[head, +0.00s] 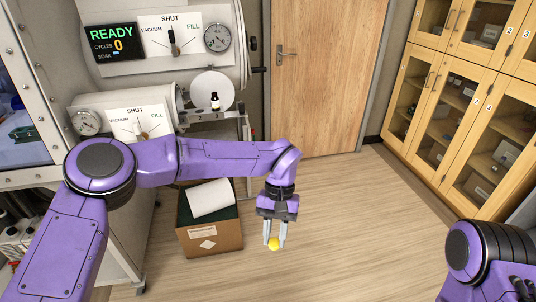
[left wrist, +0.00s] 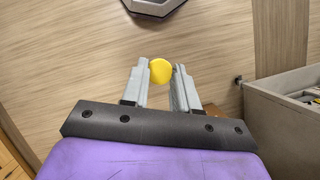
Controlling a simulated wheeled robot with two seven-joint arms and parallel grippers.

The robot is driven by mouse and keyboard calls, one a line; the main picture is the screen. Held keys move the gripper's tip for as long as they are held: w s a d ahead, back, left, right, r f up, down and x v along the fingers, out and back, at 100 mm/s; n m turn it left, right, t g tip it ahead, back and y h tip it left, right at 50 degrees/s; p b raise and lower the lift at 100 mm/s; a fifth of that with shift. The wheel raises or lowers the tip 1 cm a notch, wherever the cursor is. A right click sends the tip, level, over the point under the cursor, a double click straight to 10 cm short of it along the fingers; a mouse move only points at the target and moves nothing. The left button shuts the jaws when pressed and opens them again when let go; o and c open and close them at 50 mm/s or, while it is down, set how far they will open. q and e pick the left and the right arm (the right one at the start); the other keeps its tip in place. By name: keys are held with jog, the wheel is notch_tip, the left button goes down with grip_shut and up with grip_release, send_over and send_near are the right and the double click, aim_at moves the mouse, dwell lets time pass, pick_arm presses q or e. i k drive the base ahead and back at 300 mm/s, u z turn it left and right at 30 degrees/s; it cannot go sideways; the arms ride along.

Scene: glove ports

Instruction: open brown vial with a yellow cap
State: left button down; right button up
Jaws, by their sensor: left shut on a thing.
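My left gripper (head: 274,240) hangs over the floor in front of the door, fingers pointing down in the head view. It is shut on a round yellow cap (head: 273,243), which also shows between the fingertips in the left wrist view (left wrist: 161,70). No brown body shows with the cap; whether anything is beneath it I cannot tell. A small dark brown vial (head: 214,102) with a white label stands upright in front of a round white disc at the port, well apart from the gripper. Its top is too small to make out. My right gripper is out of view.
A cardboard box (head: 210,241) with a dark liner and a white sheet stands on the floor left of the gripper. The port chamber (head: 128,98) with gauges is behind my left arm. Glass-fronted cabinets (head: 440,110) line the right. The middle floor is clear.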

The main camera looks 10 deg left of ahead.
aim_at(216, 100)
jog(key=z, duration=0.5)
jog(key=k, duration=0.75)
jog(key=z, duration=0.65)
jog(key=i, duration=1.8)
jog(key=u, duration=1.6)
jog(key=i, duration=1)
jog(key=u, duration=1)
